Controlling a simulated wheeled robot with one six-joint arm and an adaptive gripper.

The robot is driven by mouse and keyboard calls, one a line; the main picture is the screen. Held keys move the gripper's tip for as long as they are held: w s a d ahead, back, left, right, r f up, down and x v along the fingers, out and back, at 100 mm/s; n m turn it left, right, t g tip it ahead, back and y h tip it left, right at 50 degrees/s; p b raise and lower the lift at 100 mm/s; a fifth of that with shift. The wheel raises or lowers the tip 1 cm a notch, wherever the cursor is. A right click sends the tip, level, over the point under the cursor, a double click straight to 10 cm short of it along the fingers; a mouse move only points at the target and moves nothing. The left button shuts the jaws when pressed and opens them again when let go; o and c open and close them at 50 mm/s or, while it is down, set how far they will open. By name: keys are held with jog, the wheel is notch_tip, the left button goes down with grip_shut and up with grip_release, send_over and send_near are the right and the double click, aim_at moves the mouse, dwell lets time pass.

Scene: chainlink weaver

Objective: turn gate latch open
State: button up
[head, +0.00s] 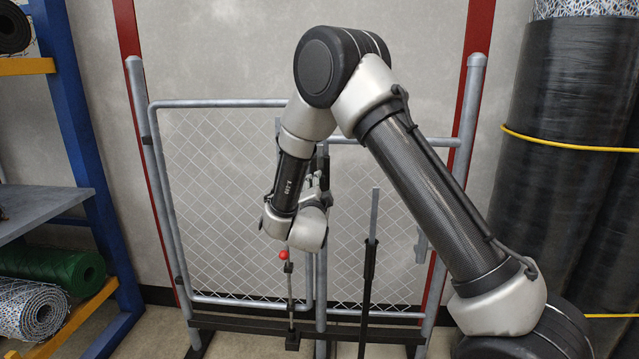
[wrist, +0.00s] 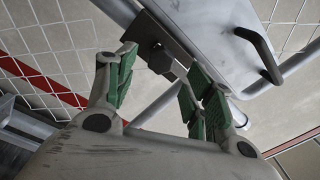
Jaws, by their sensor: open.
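The chain-link gate (head: 225,102) has grey tube frames and stands against the wall in the head view. My arm hides its middle, and I cannot make out the latch there. In the wrist view a dark metal block (wrist: 155,57), seemingly part of the latch, sits at the edge of a grey plate (wrist: 210,25). A black bent handle (wrist: 262,55) is on the plate's right side. My gripper (wrist: 163,72) is open, its green-padded fingers apart and empty. The block appears between and beyond the fingertips; I cannot tell whether they touch. In the head view my gripper is mostly hidden behind my wrist.
A rod with a red knob (head: 283,255) stands low at the gate's middle. A dark upright post (head: 368,280) is right of it. Shelves with rolls (head: 75,267) are at left, and large dark rolls (head: 560,130) at right.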

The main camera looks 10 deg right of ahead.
jog(key=v, duration=0.6)
jog(key=shift+s, duration=0.15)
